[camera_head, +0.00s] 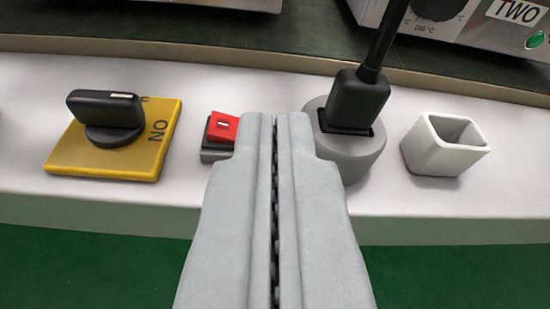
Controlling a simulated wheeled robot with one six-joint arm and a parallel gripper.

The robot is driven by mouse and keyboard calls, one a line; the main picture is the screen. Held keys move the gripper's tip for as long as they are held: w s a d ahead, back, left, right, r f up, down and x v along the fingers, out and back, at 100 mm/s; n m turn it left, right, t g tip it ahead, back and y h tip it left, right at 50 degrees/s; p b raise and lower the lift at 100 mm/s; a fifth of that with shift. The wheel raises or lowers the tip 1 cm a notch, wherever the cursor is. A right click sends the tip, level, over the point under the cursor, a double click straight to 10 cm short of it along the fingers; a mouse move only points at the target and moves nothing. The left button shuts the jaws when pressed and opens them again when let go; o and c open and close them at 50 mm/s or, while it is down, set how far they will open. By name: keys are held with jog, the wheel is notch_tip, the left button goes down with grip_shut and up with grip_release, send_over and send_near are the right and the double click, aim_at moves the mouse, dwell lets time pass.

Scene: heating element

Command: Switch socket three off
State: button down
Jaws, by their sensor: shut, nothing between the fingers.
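A red rocker switch (222,128) in a dark housing sits on the white panel, just left of my fingertips; a white mark shows on its red face. A round grey socket (352,157) with a black plug (356,100) in it stands right of my fingertips and is partly hidden by them. No socket number is visible. My gripper (277,118) is shut and empty, its fingers pointing away over the panel between switch and socket. I cannot tell whether the fingertips touch the switch.
A black rotary knob (105,112) on a yellow plate (110,155) is at left. A white square holder (444,146) is at right. A device labelled "TWO" (515,12) stands behind, with a black cable (387,35) rising in front of it. The white panel (420,205) has a green surface before it.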

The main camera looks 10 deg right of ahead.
jog(key=shift+v, duration=1.5)
jog(key=shift+d, duration=0.1)
jog(key=s+r+t, duration=0.1)
jog(key=s+r, duration=0.8)
jog(key=r, duration=0.5)
jog(key=s+r, duration=0.8)
jog(key=r, duration=0.7)
jog(key=s+r, duration=0.6)
jog(key=s, duration=0.6)
jog(key=s+r+m+t, duration=0.1)
jog(key=s+r, duration=0.5)
jog(key=s, duration=0.7)
jog(key=shift+s+a+r+y, duration=0.2)
jog(key=shift+a+r+y, duration=0.15)
jog(key=shift+a, duration=0.1)
